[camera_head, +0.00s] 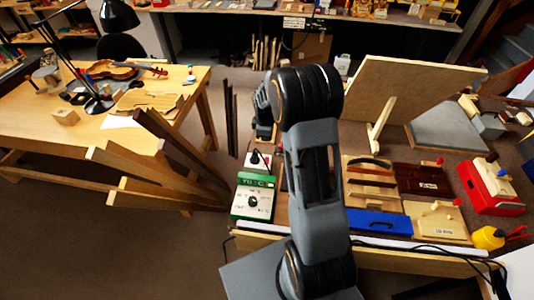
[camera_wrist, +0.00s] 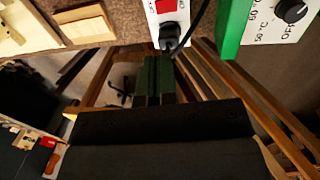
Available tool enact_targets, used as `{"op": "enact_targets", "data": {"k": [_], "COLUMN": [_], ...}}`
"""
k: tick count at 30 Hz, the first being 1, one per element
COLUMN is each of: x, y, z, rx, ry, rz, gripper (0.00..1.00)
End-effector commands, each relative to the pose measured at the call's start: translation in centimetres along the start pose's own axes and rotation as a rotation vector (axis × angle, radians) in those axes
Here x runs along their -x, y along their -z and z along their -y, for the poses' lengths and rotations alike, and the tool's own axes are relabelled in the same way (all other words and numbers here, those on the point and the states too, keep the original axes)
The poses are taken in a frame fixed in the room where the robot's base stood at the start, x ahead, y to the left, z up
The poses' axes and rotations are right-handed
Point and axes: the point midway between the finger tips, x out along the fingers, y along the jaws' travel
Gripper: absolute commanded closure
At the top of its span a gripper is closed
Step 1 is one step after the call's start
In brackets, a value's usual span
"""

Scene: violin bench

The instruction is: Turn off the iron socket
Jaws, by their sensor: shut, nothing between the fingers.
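The iron socket (camera_wrist: 168,12) is a small white box with a red switch and a black plug and cable at its lower end in the wrist view. In the head view the socket (camera_head: 251,162) stands at the bench's left edge, just behind a green control box (camera_head: 241,208). My gripper (camera_wrist: 157,58) is shut and empty, with its dark fingers side by side. In the wrist picture its tips appear just below the socket and close to the plug. I cannot tell whether they touch. In the head view my arm hides much of the gripper.
The green box with a dial (camera_wrist: 270,22) stands right beside the socket in the wrist view. A wooden block (camera_wrist: 88,24) lies on the other side. Wooden strips (camera_head: 150,160) lean left of the bench. A blue box (camera_head: 380,224) lies right of my arm.

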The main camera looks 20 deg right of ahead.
Motion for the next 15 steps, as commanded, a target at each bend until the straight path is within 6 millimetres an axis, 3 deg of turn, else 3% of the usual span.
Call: {"op": "enact_targets", "data": {"k": [8,15], "x": [-0.3,-3.5], "y": [0.0,0.0], "z": [0.0,0.1], "rx": [0.000,0.000], "ry": [0.000,0.002], "rz": [0.000,0.001], "gripper": [1.00,1.00]}}
